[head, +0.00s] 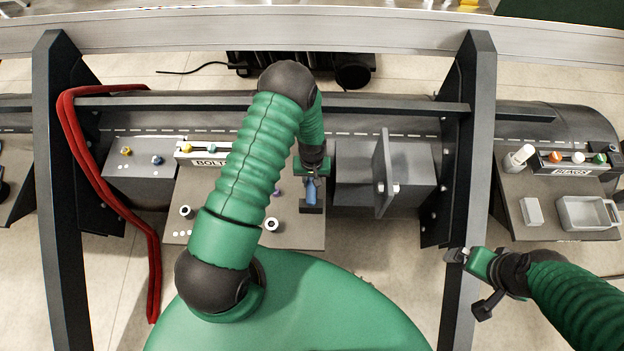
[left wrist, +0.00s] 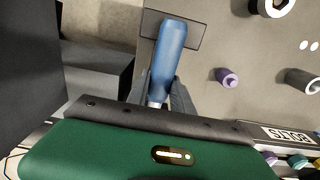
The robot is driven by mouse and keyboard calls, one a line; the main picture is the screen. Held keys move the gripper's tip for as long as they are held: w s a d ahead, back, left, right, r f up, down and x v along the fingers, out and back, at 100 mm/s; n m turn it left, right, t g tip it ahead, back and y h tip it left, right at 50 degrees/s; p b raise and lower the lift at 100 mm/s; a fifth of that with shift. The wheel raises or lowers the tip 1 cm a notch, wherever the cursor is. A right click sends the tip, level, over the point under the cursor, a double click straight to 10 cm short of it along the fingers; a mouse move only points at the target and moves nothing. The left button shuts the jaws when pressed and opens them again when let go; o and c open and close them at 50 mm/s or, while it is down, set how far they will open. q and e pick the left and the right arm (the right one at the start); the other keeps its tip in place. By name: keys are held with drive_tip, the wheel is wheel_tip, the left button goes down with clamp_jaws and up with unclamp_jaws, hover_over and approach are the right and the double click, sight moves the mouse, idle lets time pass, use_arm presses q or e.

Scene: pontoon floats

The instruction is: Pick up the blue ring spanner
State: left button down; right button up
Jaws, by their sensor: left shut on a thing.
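The blue ring spanner (head: 311,194) stands at the right edge of the grey bolt board, at a small dark block (head: 312,209). In the left wrist view its blue handle (left wrist: 170,48) points away from me, with a short silver part near the fingers. My left gripper (head: 312,174) reaches down over it and is shut on it; the fingers (left wrist: 165,98) show on both sides of the silver part. The ring end is hidden. My right gripper (head: 456,255) is away at the right, beside the dark upright, too small to read its jaws.
The bolt board (head: 300,236) carries nuts (head: 271,225) and purple pegs (left wrist: 228,77). A grey bracket with an upright plate (head: 383,172) stands just right of my left gripper. Dark frame uprights (head: 470,150) and a red hose (head: 154,260) flank the area. A grey tray (head: 588,213) lies at right.

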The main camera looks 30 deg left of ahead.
use_arm(q)
drive_tip(key=shift+a, duration=0.15)
idle(0.4)
drive_tip(key=shift+r, duration=0.15)
drive_tip(key=shift+w+r, duration=0.1)
drive_tip(key=shift+r, duration=0.6)
drive_tip(key=shift+s+d+r+b, duration=0.15)
drive_tip(key=shift+d+r+b, duration=0.15)
drive_tip(key=shift+r, duration=0.15)
drive_tip(key=shift+s+d+r+b, duration=0.15)
drive_tip(key=shift+r+b, duration=0.15)
drive_tip(key=shift+r, duration=0.15)
drive_tip(key=s+d+r+b, duration=0.1)
drive_tip(key=s+d+b, duration=0.1)
drive_tip(key=s+d, duration=0.6)
drive_tip(key=d, duration=0.4)
drive_tip(key=shift+s+d+r, duration=0.25)
drive_tip(key=shift+s+r, duration=0.05)
drive_tip(key=shift+s, duration=0.1)
